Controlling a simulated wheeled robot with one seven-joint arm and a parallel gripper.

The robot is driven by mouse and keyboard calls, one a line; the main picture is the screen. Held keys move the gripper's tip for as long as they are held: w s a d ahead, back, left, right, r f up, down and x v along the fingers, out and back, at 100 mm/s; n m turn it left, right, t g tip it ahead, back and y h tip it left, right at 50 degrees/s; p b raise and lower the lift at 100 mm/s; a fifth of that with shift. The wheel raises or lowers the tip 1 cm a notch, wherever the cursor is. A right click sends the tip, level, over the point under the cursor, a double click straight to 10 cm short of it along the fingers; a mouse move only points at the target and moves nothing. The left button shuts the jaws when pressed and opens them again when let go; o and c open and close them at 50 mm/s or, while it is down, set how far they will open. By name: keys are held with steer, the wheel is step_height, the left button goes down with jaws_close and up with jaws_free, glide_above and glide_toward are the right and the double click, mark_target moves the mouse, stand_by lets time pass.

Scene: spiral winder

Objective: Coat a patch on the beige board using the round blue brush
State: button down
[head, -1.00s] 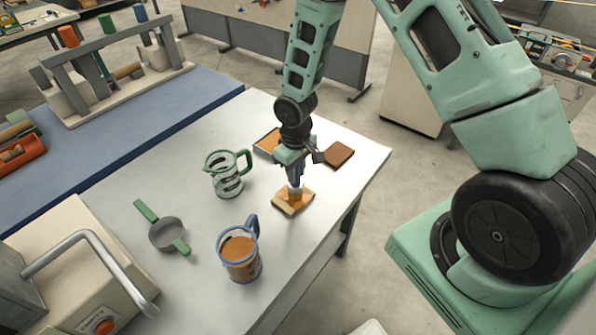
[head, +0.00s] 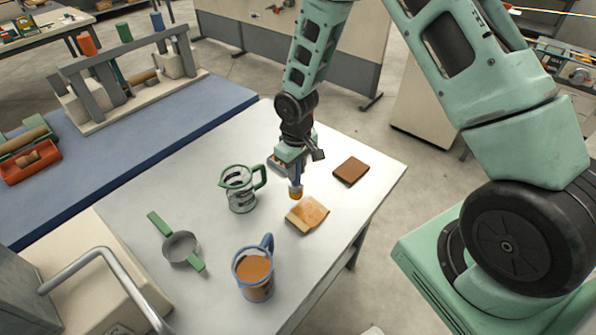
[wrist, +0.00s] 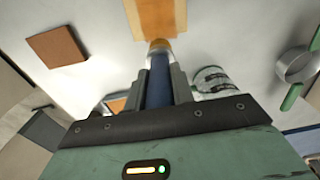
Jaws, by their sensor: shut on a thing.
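The beige board (head: 307,215) lies flat on the white table, with an orange coated patch over much of its top. In the wrist view, the board (wrist: 133,18) shows a darker orange band with beige at its side. My gripper (head: 297,172) is shut on the blue handle of the round brush (wrist: 158,82), which points downward. The brush's orange-tinted tip (head: 295,192) is beside the board's far left edge in the head view and appears raised off it. A blue-rimmed mug (head: 254,268) holds orange liquid.
A green-handled glass jug (head: 240,190) stands left of the brush. A green-handled strainer-like pan (head: 182,247) lies nearer. A brown square (head: 351,170) lies right, and a partly hidden orange-filled tray (wrist: 117,104) shows in the wrist view. The white table between them is clear.

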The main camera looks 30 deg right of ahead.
steer(key=shift+r+p, duration=1.45)
steer(key=shift+r, duration=0.95)
